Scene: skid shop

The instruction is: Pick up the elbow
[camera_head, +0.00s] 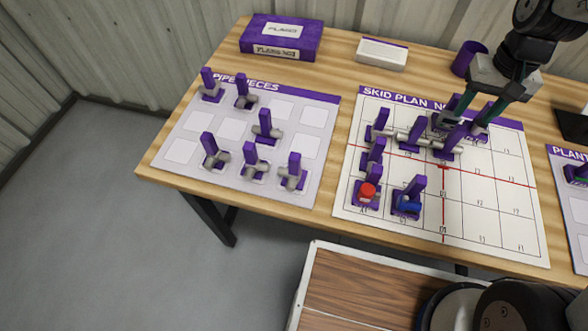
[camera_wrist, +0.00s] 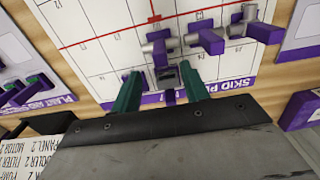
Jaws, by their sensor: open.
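My gripper (camera_head: 474,112) is open over the back right part of the skid plan board (camera_head: 495,205). In the wrist view its green fingers (camera_wrist: 160,74) stand on either side of a grey pipe piece (camera_wrist: 165,77) with a purple handle. I cannot tell if they touch it. Its shape is partly hidden, so I cannot confirm that it is an elbow. Beside it, a row of grey pipe pieces with purple handles (camera_head: 379,123) runs left. On the pipe pieces board (camera_head: 180,151) stand several grey fittings with purple handles, such as one at the front right (camera_head: 294,171).
A red-topped piece (camera_head: 367,190) and a blue piece (camera_head: 408,203) stand at the skid plan's front left. A purple box (camera_head: 281,37), a white block (camera_head: 381,54) and a purple cup (camera_head: 468,58) are at the back. The plan's front right is clear.

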